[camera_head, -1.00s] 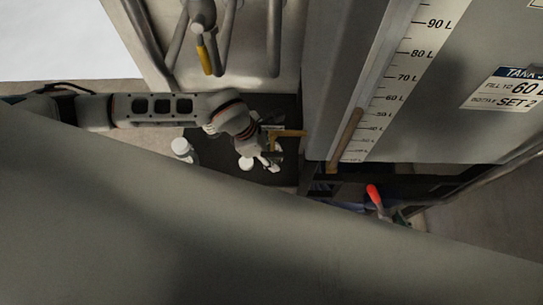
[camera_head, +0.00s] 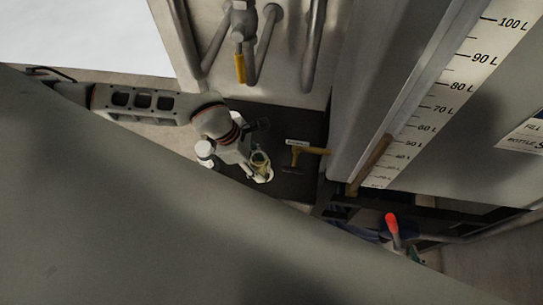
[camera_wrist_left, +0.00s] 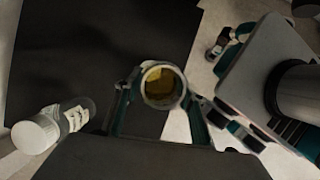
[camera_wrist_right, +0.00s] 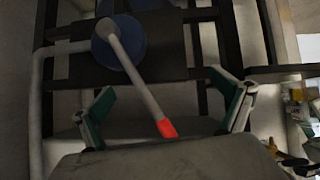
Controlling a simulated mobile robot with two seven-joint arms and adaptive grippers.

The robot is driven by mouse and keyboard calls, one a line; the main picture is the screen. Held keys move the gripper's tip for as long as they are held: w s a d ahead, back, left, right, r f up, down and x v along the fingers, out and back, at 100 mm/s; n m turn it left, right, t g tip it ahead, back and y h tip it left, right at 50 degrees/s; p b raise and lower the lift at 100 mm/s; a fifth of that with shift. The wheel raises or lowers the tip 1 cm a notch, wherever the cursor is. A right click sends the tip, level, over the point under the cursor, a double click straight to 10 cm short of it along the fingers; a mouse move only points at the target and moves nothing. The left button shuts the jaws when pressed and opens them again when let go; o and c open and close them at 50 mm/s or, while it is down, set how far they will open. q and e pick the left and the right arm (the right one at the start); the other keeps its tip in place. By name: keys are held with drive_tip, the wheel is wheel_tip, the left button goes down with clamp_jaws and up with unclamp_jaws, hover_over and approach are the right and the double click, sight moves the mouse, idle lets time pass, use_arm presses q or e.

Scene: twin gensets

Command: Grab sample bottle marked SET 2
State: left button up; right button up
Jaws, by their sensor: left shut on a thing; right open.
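My left gripper (camera_head: 262,172) is shut on an open-topped sample bottle (camera_wrist_left: 163,86) with amber liquid inside, seen from above between the fingers in the left wrist view. Its marking is hidden, so I cannot tell if it is SET 2. A second bottle with a white cap (camera_wrist_left: 34,135) stands to the left in that view; its label is too small to read. In the head view this white-capped bottle (camera_head: 204,149) is beside my left arm. My right gripper (camera_wrist_right: 165,100) is open, with a red-tipped lever (camera_wrist_right: 166,128) showing between its fingers.
A dark mat (camera_head: 290,125) lies under the left gripper. A tan T-shaped handle (camera_head: 305,151) with a small tag is just right of it. A grey tank with a litre scale (camera_head: 440,108) stands at the right. A yellow-handled valve (camera_head: 240,68) hangs on pipes above.

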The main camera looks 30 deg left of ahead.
use_arm(q)
drive_tip(key=shift+s+a+b, duration=0.1)
drive_tip(key=shift+s+a, duration=0.45)
drive_tip(key=shift+a, duration=0.7)
drive_tip(key=shift+s+a+b, duration=0.1)
drive_tip(key=shift+s+a, duration=0.4)
drive_tip(key=shift+a, duration=0.7)
drive_tip(key=shift+s+a+b, duration=0.1)
drive_tip(key=shift+s+a, duration=0.45)
drive_tip(key=shift+a, duration=0.7)
drive_tip(key=shift+a, duration=0.1)
